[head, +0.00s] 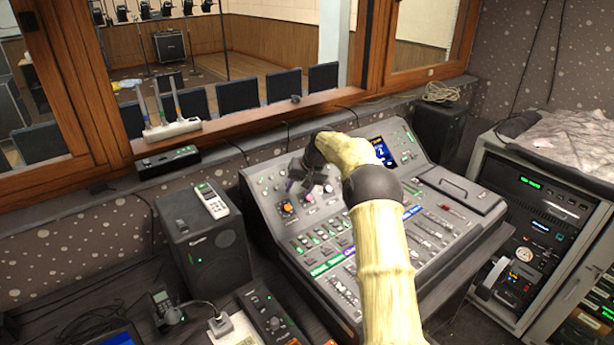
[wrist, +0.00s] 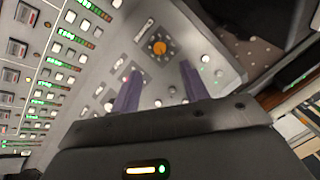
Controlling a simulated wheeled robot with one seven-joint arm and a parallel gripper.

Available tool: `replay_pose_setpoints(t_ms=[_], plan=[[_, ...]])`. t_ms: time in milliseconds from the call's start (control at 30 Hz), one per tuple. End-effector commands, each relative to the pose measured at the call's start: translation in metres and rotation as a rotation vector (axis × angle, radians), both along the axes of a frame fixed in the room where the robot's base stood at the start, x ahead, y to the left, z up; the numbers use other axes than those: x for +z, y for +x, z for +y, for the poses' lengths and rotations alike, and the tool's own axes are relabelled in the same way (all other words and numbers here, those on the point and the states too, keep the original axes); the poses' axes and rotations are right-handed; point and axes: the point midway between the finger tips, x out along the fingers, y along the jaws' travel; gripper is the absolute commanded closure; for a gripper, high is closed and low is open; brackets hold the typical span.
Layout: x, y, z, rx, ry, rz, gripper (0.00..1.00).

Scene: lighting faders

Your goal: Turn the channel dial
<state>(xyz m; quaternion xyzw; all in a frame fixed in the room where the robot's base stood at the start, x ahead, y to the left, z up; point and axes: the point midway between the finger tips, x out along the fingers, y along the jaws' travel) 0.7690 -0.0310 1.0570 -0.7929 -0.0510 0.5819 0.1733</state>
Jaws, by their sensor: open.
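The grey lighting console (head: 262,187) stands under the window in the head view. An orange dial (head: 287,208) sits near its upper left corner, with paler knobs beside it to the right. The orange dial also shows in the wrist view (wrist: 159,48), beyond the fingertips and apart from them. I cannot tell which knob is the channel dial, as the labels are too small to read. My gripper (head: 298,187) is over the console's upper left part. In the wrist view its two purple fingers (wrist: 159,82) are spread, with nothing between them.
Rows of lit buttons (wrist: 60,65) and sliders (head: 432,225) cover the rest of the console. A black speaker (head: 205,240) with a white remote (head: 212,200) on top stands to the left. An equipment rack (head: 535,220) stands to the right. The wooden window sill (head: 270,112) runs behind.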

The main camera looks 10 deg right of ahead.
Motion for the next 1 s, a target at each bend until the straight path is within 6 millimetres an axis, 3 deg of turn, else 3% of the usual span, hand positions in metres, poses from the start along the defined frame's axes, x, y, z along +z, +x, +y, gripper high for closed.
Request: replay_pose_setpoints(t_ms=[200, 400, 867, 1000], plan=[[0.04, -0.014, -0.013, -0.001, 0.0, -0.004, 0.55], [0.064, -0.022, -0.02, 0.0, 0.0, -0.001, 0.55], [0.069, -0.026, -0.02, 0.001, -0.003, 0.001, 0.55], [0.07, -0.035, -0.012, 0.013, -0.024, 0.007, 0.55]])
